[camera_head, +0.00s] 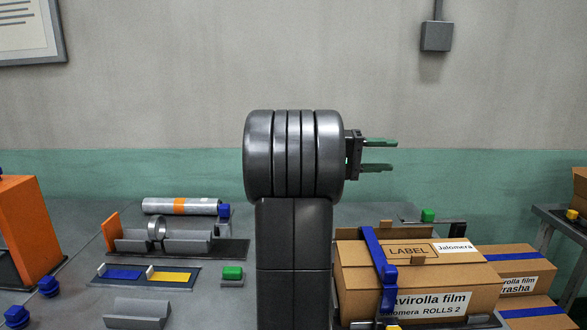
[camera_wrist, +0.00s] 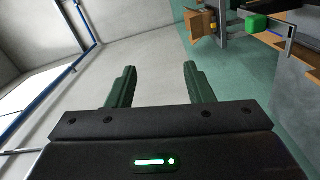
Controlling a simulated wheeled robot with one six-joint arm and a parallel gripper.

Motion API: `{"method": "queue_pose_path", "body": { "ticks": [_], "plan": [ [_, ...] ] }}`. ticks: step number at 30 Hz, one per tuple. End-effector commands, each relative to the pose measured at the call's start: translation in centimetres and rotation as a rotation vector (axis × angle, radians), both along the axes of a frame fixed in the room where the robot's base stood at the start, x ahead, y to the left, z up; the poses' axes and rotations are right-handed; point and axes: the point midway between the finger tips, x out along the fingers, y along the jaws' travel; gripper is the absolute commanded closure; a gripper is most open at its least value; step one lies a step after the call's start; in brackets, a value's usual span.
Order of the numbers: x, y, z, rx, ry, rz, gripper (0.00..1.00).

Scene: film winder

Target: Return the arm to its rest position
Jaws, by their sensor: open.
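My gripper (camera_head: 380,155) is raised above the bench and points to the right in the head view. Its two green fingers are apart with nothing between them. In the wrist view the gripper (camera_wrist: 157,85) also shows open and empty, with floor and wall beyond the fingertips. My dark arm stands in the middle of the head view and hides part of the bench and wall behind it.
The bench (camera_head: 215,295) holds a silver roll (camera_head: 180,206), a grey cradle (camera_head: 185,243), a tray with blue and yellow strips (camera_head: 146,275) and a green button (camera_head: 232,272). An orange block (camera_head: 36,235) stands left. A labelled carton (camera_head: 420,280) with a blue strap (camera_head: 378,262) sits right.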

Motion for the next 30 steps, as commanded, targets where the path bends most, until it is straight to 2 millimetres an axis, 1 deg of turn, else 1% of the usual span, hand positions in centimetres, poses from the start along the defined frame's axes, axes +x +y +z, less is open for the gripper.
{"method": "queue_pose_path", "body": {
  "ticks": [1, 9, 15, 21, 30],
  "plan": [
    [0.4, 0.0, 0.5, 0.0, 0.02, 0.0, 0.53],
    [2.1, 0.0, 0.4, 0.0, 0.12, 0.0, 0.53],
    [3.0, 0.2, 0.2, 0.001, 0.173, 0.0, 0.53],
    [3.4, 0.2, -0.1, 0.001, 0.196, 0.0, 0.53],
    [3.4, 0.2, -0.2, 0.001, 0.197, 0.0, 0.53]
  ]
}}
